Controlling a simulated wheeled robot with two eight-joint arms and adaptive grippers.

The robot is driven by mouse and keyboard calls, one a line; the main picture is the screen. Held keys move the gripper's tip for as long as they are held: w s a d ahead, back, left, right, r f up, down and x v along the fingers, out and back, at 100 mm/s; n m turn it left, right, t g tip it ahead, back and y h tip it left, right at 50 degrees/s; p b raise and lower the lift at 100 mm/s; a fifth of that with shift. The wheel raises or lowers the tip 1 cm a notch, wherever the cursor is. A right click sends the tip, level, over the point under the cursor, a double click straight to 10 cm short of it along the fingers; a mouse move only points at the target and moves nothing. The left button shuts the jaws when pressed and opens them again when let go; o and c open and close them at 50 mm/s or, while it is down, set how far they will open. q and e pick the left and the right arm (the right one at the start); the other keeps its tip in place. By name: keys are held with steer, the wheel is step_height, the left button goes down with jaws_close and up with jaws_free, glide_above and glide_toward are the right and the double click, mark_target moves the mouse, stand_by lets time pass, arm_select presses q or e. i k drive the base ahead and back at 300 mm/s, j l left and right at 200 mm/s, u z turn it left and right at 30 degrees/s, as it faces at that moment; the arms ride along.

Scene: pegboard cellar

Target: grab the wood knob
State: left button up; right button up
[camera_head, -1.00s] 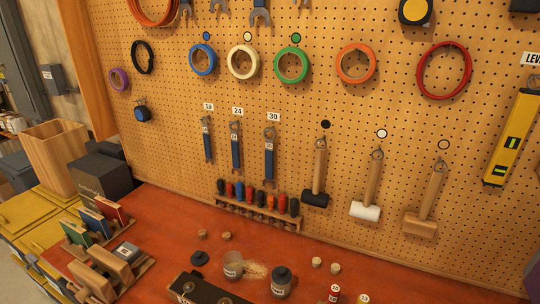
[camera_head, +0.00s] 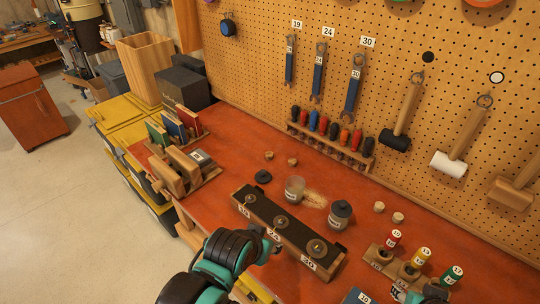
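Several small light wooden pieces lie on the red bench: one (camera_head: 269,155) and another (camera_head: 292,161) below the left wrenches, and a pair, one (camera_head: 379,207) and another (camera_head: 398,217), right of the dark-lidded jar. I cannot tell which is the wood knob. My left gripper (camera_head: 270,244) is low in the picture, at the front of the dark block, apart from these pieces; its fingers are too small and dark to read. Teal and dark parts at the bottom right seem to be my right arm; its fingers are unclear.
A dark block (camera_head: 262,209) with numbered round fittings lies mid-bench. A clear jar (camera_head: 294,188) and a dark-lidded jar (camera_head: 340,214) stand behind it. A wooden rack (camera_head: 376,255) with coloured bottles is at right. The pegboard (camera_head: 300,85) with hanging tools rises behind.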

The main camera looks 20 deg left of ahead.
mark_target(269, 155)
steer(key=k+j+z, duration=0.1)
steer(key=k+j, duration=0.2)
steer(key=j, duration=0.15)
steer(key=j+z, duration=0.45)
steer(key=j, duration=1.7)
steer(key=i+j+z, duration=0.1)
steer(key=i+j, duration=0.3)
steer(key=j, duration=0.15)
